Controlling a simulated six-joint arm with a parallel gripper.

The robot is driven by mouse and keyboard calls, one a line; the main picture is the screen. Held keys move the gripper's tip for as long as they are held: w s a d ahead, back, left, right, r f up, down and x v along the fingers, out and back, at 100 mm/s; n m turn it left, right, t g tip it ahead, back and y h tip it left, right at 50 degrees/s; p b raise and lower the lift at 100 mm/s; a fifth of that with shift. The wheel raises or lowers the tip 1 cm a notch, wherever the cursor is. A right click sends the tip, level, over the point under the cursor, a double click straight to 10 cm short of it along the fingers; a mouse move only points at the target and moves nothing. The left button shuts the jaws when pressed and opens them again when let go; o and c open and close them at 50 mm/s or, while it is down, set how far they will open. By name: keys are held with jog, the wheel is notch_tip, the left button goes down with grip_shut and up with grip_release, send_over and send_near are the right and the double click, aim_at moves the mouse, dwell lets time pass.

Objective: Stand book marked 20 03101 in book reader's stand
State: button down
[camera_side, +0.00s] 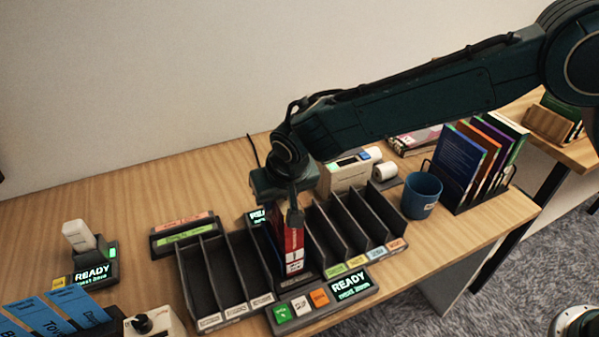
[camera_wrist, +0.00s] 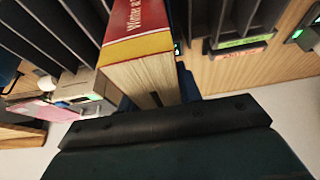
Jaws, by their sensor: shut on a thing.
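A red book (camera_side: 293,248) with a white label low on its spine stands upright at the middle of the sorter. My gripper (camera_side: 291,205) is over it and shut on its upper end. In the wrist view the book (camera_wrist: 143,50) shows a red and yellow cover with white title lettering and its cream page block. The label's number is too small to read. The book is in or just above a dark stand (camera_side: 262,240) between the two slot racks; its lower end is partly hidden, so I cannot tell whether it rests there. The gripper's fingertips are mostly hidden.
A slot rack (camera_side: 205,275) is on the left and another (camera_side: 345,225) on the right, close to the book. A panel reading READY (camera_side: 350,287) lies in front. A blue mug (camera_side: 421,195), a printer (camera_side: 347,172) and a rack of books (camera_side: 480,190) stand at the right.

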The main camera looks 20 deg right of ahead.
jog(key=shift+f, duration=0.45)
jog(key=c, duration=0.9)
grip_release()
jog(key=v, duration=1.4)
jog(key=shift+f, duration=0.1)
jog(key=shift+d, duration=0.1)
